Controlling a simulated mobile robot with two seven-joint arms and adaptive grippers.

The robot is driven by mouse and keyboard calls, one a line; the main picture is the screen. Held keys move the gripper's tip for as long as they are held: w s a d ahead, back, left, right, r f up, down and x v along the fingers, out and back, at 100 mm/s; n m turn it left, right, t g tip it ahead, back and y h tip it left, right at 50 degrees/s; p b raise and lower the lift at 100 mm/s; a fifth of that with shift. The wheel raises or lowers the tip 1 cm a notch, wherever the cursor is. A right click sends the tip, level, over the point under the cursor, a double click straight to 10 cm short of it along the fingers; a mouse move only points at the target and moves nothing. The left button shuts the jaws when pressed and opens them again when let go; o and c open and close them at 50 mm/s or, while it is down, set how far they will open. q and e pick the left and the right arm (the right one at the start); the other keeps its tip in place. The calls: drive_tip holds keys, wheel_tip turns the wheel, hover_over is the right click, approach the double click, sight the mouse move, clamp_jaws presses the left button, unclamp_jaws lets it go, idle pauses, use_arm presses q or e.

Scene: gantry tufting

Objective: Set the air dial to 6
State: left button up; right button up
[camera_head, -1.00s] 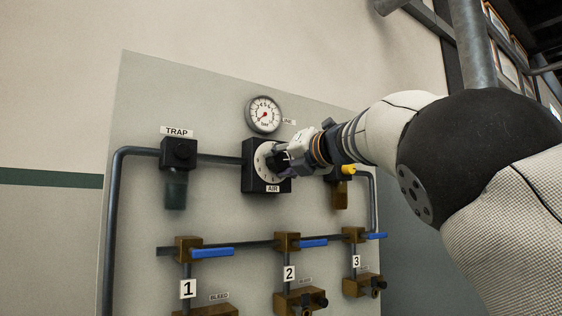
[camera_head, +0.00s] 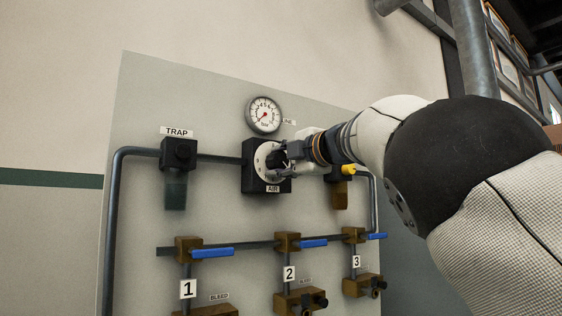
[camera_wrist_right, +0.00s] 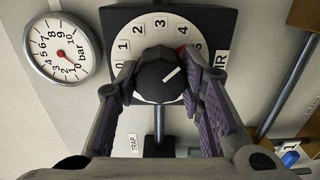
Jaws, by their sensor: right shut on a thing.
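The air dial is a black box with a white numbered face (camera_head: 263,161) and an AIR label below, on the grey panel. In the right wrist view, its dark knob (camera_wrist_right: 156,77) has a white line slanting up-right, roughly toward 4 to 5. A red mark shows near the 5. Numbers 0 to 5 show on the face (camera_wrist_right: 137,43); 6 is not visible. My right gripper (camera_head: 284,156) is shut on the knob, with one purple-padded finger on each side in the right wrist view (camera_wrist_right: 158,82). My left gripper is out of view.
Blue-handled valves (camera_head: 212,252) and pipes run below.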

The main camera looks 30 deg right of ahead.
drive_tip(key=m, duration=0.4)
drive_tip(key=shift+m, duration=2.5)
drive_tip(key=o, duration=1.2)
drive_tip(key=shift+c, duration=0.2)
drive_tip(key=s+d, duration=0.1)
drive_tip(key=s, duration=1.1)
drive_tip(key=shift+d, duration=0.3)
